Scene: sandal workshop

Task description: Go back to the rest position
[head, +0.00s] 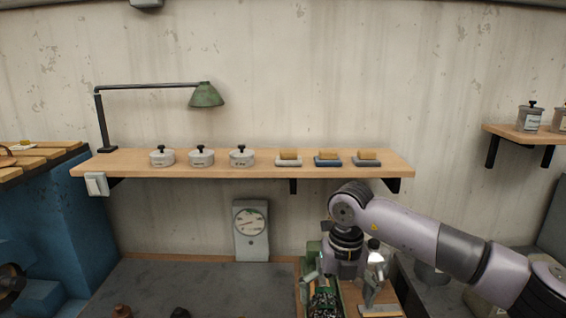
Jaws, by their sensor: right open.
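My right arm comes in from the right, bends at a raised joint and points down at the bottom centre. My right gripper (322,288) is open, low over the worktop beside a wooden tray or stand. Its fingertips are dark and partly lost among the things there, and I see nothing held in it. My left gripper is not in view.
A wooden shelf (230,170) holds three lidded pots, three brush-like blocks and a green lamp (206,95). A dial scale (251,230) stands against the wall. A silver-topped item (375,258) stands close right of my gripper. The grey worktop (215,285) left of it is mostly clear.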

